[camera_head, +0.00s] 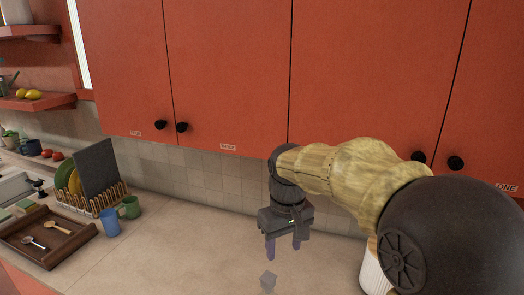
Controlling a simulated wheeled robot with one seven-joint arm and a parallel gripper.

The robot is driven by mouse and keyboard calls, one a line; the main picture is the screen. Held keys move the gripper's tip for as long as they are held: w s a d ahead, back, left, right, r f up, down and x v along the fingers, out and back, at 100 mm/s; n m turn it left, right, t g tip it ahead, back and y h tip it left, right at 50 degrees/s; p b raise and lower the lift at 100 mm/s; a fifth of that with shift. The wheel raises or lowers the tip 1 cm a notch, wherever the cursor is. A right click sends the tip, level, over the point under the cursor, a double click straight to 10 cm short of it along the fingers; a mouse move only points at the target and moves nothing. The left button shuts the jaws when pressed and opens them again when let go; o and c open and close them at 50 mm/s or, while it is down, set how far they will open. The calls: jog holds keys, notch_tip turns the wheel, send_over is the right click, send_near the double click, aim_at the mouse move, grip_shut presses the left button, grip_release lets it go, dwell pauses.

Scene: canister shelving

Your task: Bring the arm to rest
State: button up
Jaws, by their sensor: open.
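My arm reaches in from the right side of the head view, with the forearm bent toward the middle. My gripper (283,250) points down over the counter. Its two purple fingers are apart and nothing is between them.
Closed red cabinets (230,70) hang above the tiled wall. The counter (185,250) is bare left of my gripper. A brown tray (48,258), a blue cup (110,222), a green mug (130,207) and a dish rack (92,204) stand left. A white ribbed container (372,275) stands partly behind my arm.

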jog(key=s+d+f+m+t, duration=0.2)
jog(key=s+d+f+m, duration=0.3)
jog(key=s+d+f, duration=0.5)
notch_tip(320, 180, down, 4)
jog(key=shift+s+r, duration=0.1)
jog(key=shift+s, duration=0.65)
